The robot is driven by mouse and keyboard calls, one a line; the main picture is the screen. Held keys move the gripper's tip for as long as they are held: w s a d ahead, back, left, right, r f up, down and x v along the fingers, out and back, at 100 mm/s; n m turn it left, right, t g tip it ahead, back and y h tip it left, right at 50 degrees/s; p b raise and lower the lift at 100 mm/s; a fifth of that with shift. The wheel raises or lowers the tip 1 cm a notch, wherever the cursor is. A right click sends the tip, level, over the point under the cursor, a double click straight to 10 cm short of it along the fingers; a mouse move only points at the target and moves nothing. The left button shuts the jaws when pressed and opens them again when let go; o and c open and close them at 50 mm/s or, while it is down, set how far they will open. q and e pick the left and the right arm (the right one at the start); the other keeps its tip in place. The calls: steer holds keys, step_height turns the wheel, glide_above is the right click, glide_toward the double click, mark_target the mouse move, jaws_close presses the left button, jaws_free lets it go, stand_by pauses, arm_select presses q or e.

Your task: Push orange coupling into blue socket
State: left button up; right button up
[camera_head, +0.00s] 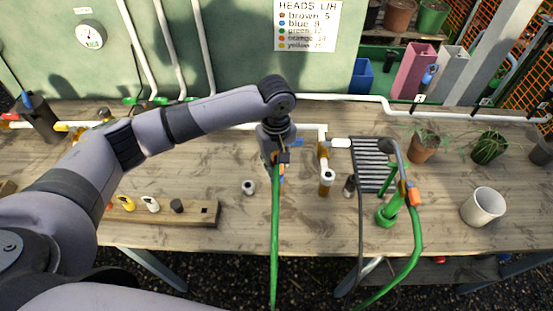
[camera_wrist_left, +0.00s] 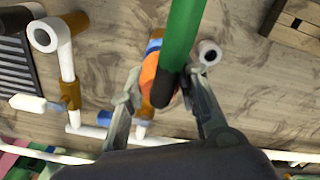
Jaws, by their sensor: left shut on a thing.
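My left gripper (camera_head: 279,166) is over the middle of the bench, shut on the orange coupling (camera_wrist_left: 148,72). In the left wrist view, the coupling sits between the fingers (camera_wrist_left: 165,98), partly covered by a green hose (camera_wrist_left: 184,35) with a dark end. A blue ring-like part (camera_wrist_left: 154,46), possibly the blue socket, shows right beside the orange. Whether the two are joined or only close, I cannot tell. In the head view, the green hose (camera_head: 275,235) hangs from the gripper past the bench's front edge. My right gripper is not in view.
A white standpipe (camera_head: 327,175) stands just right of the gripper, and a small white ring (camera_head: 248,187) lies left. A wooden block with fittings (camera_head: 205,213) is front left. A second green hose (camera_head: 417,235), black rack (camera_head: 372,165) and white mug (camera_head: 482,207) are right.

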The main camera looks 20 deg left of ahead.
arm_select(q)
steer(key=shift+f, duration=0.4)
stand_by(0.4)
steer(key=shift+f+p, duration=0.35)
stand_by(0.4)
steer(key=o, duration=1.2)
steer(key=shift+r, duration=0.1)
